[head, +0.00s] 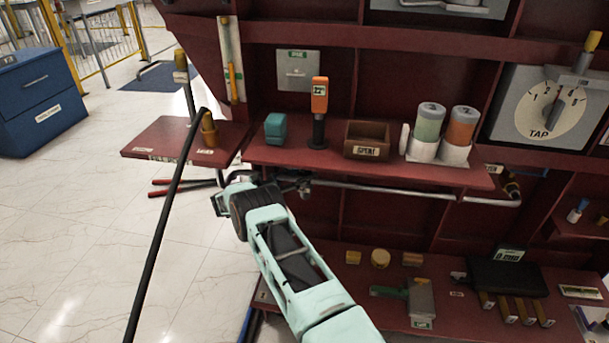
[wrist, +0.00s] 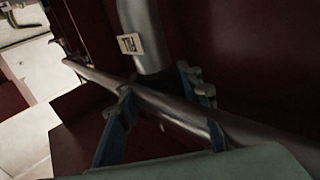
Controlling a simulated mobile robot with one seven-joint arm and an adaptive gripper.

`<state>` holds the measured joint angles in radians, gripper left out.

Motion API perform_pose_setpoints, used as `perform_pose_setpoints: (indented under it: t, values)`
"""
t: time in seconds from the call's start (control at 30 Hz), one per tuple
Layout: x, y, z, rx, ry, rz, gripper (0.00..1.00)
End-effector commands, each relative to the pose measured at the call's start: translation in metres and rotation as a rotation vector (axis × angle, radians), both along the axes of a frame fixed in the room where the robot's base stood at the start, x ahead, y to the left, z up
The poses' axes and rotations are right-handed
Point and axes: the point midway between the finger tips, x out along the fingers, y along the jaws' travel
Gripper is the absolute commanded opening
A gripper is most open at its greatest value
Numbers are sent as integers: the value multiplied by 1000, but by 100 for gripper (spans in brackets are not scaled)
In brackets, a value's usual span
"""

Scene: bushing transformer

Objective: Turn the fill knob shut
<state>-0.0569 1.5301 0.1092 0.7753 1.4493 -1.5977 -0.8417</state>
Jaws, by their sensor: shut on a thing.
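In the wrist view, a grey upright pipe (wrist: 143,30) carries a small pale tag (wrist: 130,43) whose lettering is hard to read. A dark piece at its lower end (wrist: 150,97) looks like the fill knob, mostly hidden by the bar and my fingers. My gripper (wrist: 163,108) has its blue fingers on either side of this piece and is shut on it. In the head view, my gripper (head: 288,184) is under the front edge of the middle shelf (head: 370,170), at the left end of a grey pipe (head: 400,190). The knob cannot be made out there.
A dark bar (wrist: 235,128) crosses the wrist view diagonally, close to my fingers. An orange-topped device (head: 319,100), a teal block (head: 276,128) and a wooden box (head: 366,140) stand on the shelf above. Red-handled tools (head: 180,184) lie to the left. Open floor (head: 60,220) is farther left.

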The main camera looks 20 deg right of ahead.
Motion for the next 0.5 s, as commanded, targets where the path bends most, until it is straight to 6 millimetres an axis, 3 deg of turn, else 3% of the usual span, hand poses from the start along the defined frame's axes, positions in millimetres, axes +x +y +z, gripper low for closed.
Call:
perform_pose_setpoints:
  t: [0.07,0.1,0.23,0.5]
  values:
    - [0,-1,1,-3,0,-2,9]
    - [0,-1,1,-3,0,-2,37]
    - [0,-1,1,-2,0,-1,52]
    - [0,0,1,-1,0,0,52]
